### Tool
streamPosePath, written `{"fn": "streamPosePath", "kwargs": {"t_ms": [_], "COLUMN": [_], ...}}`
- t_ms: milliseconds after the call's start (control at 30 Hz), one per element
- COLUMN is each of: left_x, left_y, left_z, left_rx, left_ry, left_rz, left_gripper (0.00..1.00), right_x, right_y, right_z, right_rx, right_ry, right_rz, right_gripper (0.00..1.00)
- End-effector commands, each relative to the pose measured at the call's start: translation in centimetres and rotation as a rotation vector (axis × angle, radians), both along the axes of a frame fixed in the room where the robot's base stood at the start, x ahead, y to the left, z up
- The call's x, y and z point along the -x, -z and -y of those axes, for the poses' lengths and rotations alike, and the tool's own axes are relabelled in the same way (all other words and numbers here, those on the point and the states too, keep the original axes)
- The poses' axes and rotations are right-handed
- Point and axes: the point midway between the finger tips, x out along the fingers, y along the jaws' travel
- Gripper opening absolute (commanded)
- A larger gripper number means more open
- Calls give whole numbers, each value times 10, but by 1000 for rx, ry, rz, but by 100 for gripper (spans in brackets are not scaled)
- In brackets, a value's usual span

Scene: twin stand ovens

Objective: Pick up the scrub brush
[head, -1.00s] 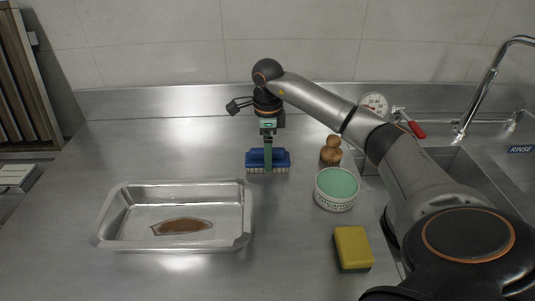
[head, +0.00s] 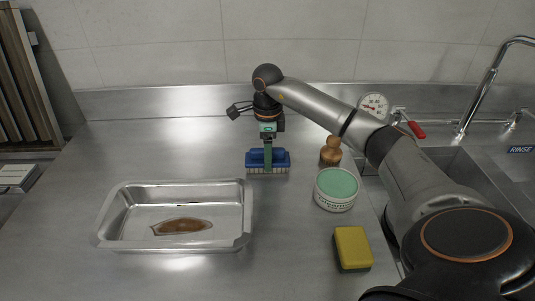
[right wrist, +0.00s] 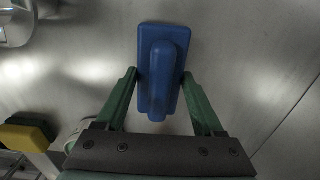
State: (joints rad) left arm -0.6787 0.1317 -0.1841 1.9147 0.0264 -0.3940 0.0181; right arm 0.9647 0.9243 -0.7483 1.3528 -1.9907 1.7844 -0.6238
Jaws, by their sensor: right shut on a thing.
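The scrub brush (head: 282,160) has a blue back with a raised handle and pale bristles pointing down. It is at the middle of the steel counter, right of and behind the tray; its blue top also shows in the right wrist view (right wrist: 162,75). My right gripper (head: 268,155) comes down on it from above, with green fingers on both sides of the raised handle. It is shut on the brush. The bristles are at counter level, and I cannot tell whether they touch it. My left gripper is not in view.
A steel tray (head: 245,215) with a brown stain lies at left. Right of the brush are a wooden-knobbed item (head: 331,150), a tub of green paste (head: 337,186) and a yellow sponge (head: 352,247). A sink (head: 450,170) with a tap is at far right.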

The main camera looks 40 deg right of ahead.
Motion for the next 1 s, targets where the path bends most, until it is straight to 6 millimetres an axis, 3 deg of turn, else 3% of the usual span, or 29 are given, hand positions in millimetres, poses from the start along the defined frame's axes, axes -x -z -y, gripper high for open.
{"fn": "streamPosePath", "kwargs": {"t_ms": [133,567,700,1000], "left_x": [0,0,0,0], "left_y": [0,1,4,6], "left_z": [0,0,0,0], "left_rx": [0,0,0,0], "left_ry": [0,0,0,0], "left_rz": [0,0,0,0], "left_gripper": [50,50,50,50], "right_x": [0,-1,-2,46], "right_y": [0,-11,-34,-96], "right_z": [0,1,1,-28], "right_rx": [1,0,0,4], "right_ry": [0,1,0,-4], "right_rz": [1,4,8,7], "right_gripper": [11,11,11,11]}}
